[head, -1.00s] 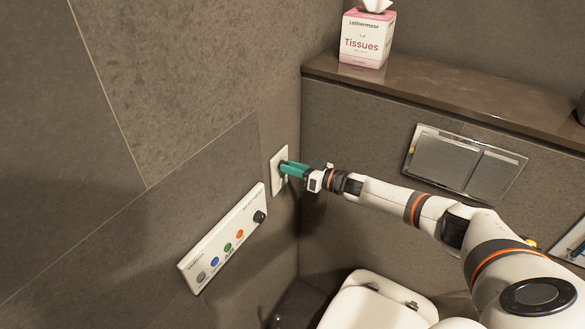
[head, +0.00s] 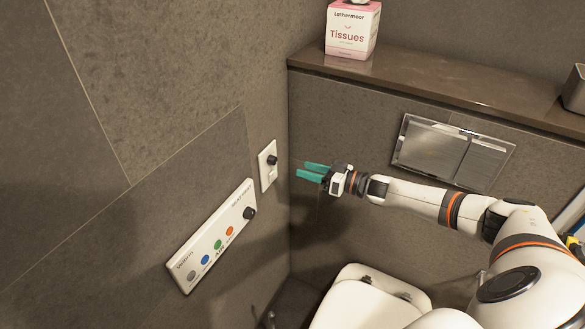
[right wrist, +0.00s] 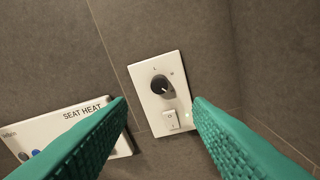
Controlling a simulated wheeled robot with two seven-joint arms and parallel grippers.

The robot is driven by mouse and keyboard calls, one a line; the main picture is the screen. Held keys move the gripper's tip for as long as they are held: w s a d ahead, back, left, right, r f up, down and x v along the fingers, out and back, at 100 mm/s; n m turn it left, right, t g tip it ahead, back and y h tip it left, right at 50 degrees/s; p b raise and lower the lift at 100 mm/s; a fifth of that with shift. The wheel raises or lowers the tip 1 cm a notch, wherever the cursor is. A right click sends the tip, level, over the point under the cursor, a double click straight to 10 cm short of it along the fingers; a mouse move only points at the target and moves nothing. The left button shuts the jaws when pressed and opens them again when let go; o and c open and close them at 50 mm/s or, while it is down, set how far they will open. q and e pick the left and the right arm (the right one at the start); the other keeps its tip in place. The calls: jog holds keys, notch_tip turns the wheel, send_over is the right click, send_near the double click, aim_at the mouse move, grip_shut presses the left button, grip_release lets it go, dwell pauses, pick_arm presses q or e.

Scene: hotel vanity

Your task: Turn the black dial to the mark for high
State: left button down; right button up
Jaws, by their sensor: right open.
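A black dial (head: 272,160) sits on the upper part of a white wall plate (head: 263,175), above a rocker switch. In the right wrist view the dial (right wrist: 161,86) shows face-on, with a short pale pointer line toward its lower right. Small marks stand above it on the plate; they are too small to read surely. My right gripper (head: 302,170) is open and empty, with green fingers. It points at the plate from the right, apart from the dial. In the wrist view the dial appears between the fingers. My left gripper is out of view.
A white seat-heat panel (head: 213,240) with colored buttons and a black knob (head: 249,214) is on the wall, lower left of the plate. A tissue box (head: 352,32) stands on a ledge (head: 450,89). A flush plate (head: 452,152) and toilet (head: 362,300) are at right.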

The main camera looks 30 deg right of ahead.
jog(key=shift+v, duration=1.6)
